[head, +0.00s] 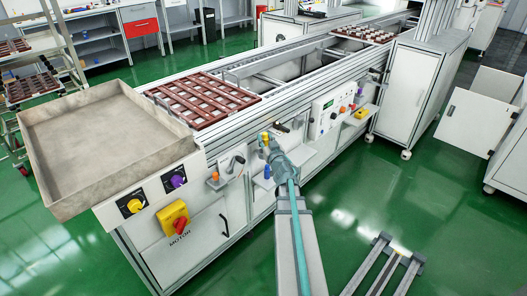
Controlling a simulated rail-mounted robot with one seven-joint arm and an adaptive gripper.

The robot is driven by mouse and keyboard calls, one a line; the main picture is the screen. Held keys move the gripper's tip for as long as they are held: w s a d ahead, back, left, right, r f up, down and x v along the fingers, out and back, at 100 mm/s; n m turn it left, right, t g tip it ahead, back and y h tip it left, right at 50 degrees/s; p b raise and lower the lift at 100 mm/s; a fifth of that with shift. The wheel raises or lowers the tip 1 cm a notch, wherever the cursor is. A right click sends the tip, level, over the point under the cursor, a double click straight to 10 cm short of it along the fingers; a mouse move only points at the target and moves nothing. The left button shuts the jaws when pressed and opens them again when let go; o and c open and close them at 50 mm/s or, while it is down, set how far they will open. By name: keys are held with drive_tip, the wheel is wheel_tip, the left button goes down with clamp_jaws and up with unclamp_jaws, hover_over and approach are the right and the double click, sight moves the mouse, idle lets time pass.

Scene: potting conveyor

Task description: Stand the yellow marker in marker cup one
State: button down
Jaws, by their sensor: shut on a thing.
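My gripper (264,147) is at the end of my teal-and-grey arm, in front of the conveyor's side panel. It is shut on the yellow marker (265,137), whose yellow end shows upright at the jaws. The rest of the marker is hidden or too small to make out. Below my gripper, a small blue item (267,171) stands at the ledge. An orange-topped item (215,176) stands farther left on a small shelf. I cannot tell which small holder is marker cup one.
A large empty grey tray (103,120) sits at the conveyor's left end. A brown slatted frame (203,98) lies on the conveyor. A control box (332,107) with buttons is right of my gripper. A yellow item (361,113) rests on the right shelf.

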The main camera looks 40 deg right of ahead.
drive_tip(key=shift+w+d+f, duration=0.1)
drive_tip(key=shift+w+f, duration=0.25)
drive_tip(key=shift+f, duration=0.1)
drive_tip(key=shift+w+d+f+b, duration=0.1)
drive_tip(key=shift+w+f+b, duration=0.15)
drive_tip(key=shift+f+b, duration=0.65)
drive_tip(key=shift+w+d+f+b, duration=0.15)
drive_tip(key=shift+f+b, duration=0.4)
drive_tip(key=shift+f, duration=0.6)
drive_tip(key=shift+a+f, duration=0.1)
drive_tip(key=shift+f, duration=0.1)
drive_tip(key=c, duration=0.9)
unclamp_jaws()
drive_tip(key=shift+r, duration=0.1)
drive_tip(key=shift+s+r, duration=0.1)
drive_tip(key=p+v, duration=0.2)
drive_tip(key=v, duration=0.9)
drive_tip(key=shift+s+a, duration=0.15)
drive_tip(key=shift+s, duration=0.2)
